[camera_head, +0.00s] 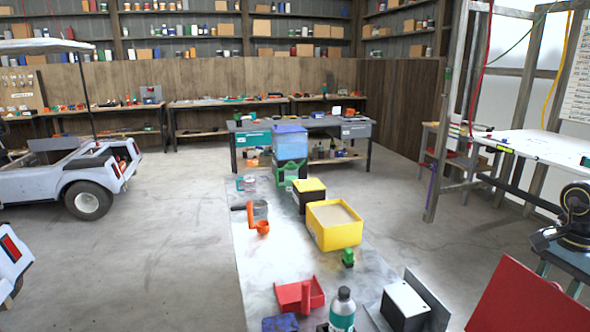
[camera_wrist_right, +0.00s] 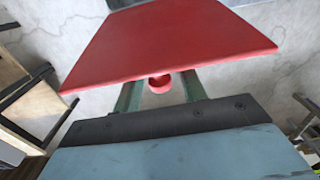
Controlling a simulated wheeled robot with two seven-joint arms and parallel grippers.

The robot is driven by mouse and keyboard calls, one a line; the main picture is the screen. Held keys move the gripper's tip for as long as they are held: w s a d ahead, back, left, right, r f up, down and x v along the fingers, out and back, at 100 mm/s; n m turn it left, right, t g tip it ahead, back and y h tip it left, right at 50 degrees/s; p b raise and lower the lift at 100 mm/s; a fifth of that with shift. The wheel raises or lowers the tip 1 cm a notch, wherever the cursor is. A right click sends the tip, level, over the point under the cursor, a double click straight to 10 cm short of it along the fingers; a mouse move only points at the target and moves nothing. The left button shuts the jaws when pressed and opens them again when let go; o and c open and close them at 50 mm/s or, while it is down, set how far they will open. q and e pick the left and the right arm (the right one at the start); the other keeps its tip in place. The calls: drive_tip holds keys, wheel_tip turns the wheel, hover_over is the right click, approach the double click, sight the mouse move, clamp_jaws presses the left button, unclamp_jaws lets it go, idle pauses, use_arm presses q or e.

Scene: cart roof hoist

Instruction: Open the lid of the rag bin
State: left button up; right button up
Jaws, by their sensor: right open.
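A flat red panel (camera_head: 525,300), which looks like the rag bin's lid, stands at the lower right of the head view, seen at a slant. The same red panel (camera_wrist_right: 170,45) fills the upper middle of the right wrist view. A small round red knob (camera_wrist_right: 160,83) shows just below its near edge. My right gripper (camera_head: 559,280) is at the panel's far side, with its green fingers open. In the wrist view the fingers of the right gripper (camera_wrist_right: 161,92) stand either side of the knob, their tips hidden by the panel. The bin's body is not visible. My left gripper is not in view.
A long grey bench (camera_head: 265,290) holds a yellow box (camera_head: 322,232), a red tray (camera_head: 292,297), a bottle (camera_head: 342,312) and a dark metal box (camera_head: 405,303) left of the panel. A wooden frame with a white tabletop (camera_head: 545,147) stands behind. The concrete floor (camera_head: 430,250) between is clear.

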wheel_tip(320, 180, up, 8)
drive_tip(key=p, duration=0.7)
